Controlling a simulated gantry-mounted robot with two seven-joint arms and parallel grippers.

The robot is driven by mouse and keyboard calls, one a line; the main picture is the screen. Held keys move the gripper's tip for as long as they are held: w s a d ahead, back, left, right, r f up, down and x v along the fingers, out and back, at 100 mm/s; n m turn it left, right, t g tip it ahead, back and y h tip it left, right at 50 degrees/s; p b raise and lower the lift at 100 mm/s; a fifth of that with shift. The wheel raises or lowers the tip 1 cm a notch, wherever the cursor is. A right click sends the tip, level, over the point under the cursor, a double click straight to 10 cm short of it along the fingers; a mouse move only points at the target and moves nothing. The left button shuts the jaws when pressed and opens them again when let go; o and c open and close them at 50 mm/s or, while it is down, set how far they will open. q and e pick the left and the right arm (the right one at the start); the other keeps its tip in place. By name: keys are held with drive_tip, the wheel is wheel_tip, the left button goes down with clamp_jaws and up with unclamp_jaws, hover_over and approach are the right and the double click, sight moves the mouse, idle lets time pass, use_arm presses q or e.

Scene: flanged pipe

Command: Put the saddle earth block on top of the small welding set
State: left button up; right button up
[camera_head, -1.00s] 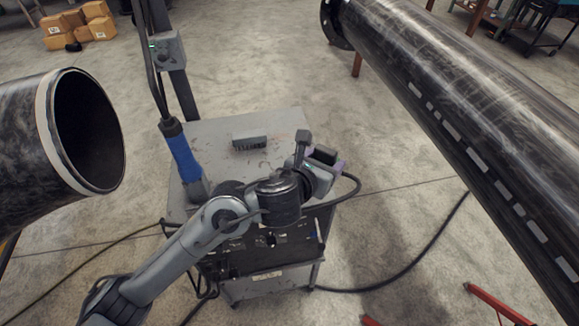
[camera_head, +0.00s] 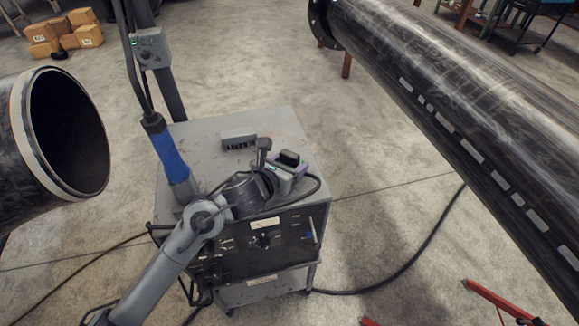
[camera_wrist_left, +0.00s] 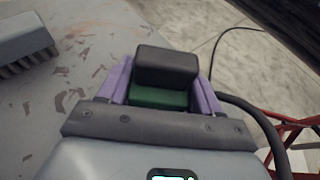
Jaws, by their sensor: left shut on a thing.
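The saddle earth block (camera_head: 289,157), black on top with a green part showing in the wrist view (camera_wrist_left: 165,72), sits between the purple fingers of my left gripper (camera_head: 286,166). The gripper is shut on it. The small welding set (camera_head: 205,130) is a grey cabinet with a scratched flat top and a dark front panel with knobs. My left gripper holds the block over the right part of that top. Whether the block touches the top cannot be told. My right gripper is not in view.
A grey brush (camera_head: 239,140) lies on the cabinet top, left of the gripper. A blue-sleeved upright handle (camera_head: 170,157) stands at the top's left edge. Large dark pipes lie left (camera_head: 60,130) and right (camera_head: 450,110). The back middle of the top is clear.

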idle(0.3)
use_arm(q)
drive_tip(key=shift+f, duration=0.1)
drive_tip(key=o, duration=1.1)
drive_tip(key=shift+f, duration=0.25)
drive_tip(key=o, duration=0.5)
drive_tip(key=shift+r, duration=0.1)
drive_tip(key=shift+r, duration=0.1)
drive_tip(key=shift+a+r, duration=0.1)
drive_tip(key=shift+r, duration=0.05)
drive_tip(key=p+v, duration=0.3)
drive_tip(key=v, duration=0.7)
drive_tip(key=shift+s+a, duration=0.2)
drive_tip(key=shift+s+a+r, duration=0.2)
drive_tip(key=shift+s+a, duration=0.05)
drive_tip(key=shift+s, duration=0.3)
